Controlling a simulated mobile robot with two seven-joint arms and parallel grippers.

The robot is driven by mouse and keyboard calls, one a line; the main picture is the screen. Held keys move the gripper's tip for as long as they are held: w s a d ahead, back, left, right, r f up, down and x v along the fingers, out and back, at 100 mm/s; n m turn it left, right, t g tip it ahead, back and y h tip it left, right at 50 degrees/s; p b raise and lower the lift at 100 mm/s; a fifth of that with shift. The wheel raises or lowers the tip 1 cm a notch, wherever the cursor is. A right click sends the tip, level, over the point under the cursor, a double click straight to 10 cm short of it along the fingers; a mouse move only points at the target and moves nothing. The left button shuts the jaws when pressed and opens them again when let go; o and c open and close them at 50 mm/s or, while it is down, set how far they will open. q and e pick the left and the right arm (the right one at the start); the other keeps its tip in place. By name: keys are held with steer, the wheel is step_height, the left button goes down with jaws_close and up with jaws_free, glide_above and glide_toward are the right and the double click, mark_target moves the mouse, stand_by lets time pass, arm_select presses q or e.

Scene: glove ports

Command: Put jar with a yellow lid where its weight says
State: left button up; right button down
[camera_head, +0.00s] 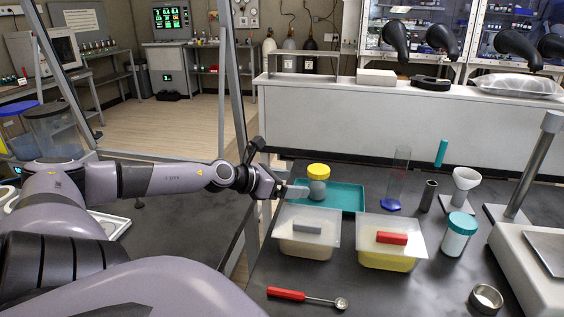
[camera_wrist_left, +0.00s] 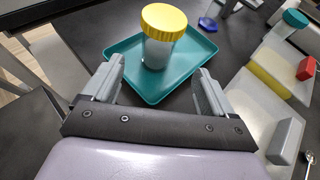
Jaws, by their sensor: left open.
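The jar with a yellow lid (camera_head: 318,184) stands upright on a teal tray (camera_head: 345,197) on the dark bench. It also shows in the left wrist view, with its yellow lid (camera_wrist_left: 164,20) tilted toward the camera. My left gripper (camera_head: 290,190) is open and empty, just left of the jar in the head view. In the left wrist view its two fingers (camera_wrist_left: 160,85) point toward the jar, which stands ahead of the gap between them. A scale with a metal plate (camera_head: 548,247) stands at the right edge. My right gripper is not in view.
In front of the tray stand two translucent bins, one with a grey block (camera_head: 307,228) and one with a red block (camera_head: 392,238) on top. A teal-lidded jar (camera_head: 458,236), a funnel (camera_head: 465,182) and a glass cylinder (camera_head: 398,175) stand to the right. A red-handled scoop (camera_head: 305,297) lies in front.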

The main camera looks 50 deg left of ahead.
arm_select(q)
steer(key=shift+p+v, duration=0.3)
steer(key=shift+v, duration=0.7)
steer(key=shift+a, duration=0.1)
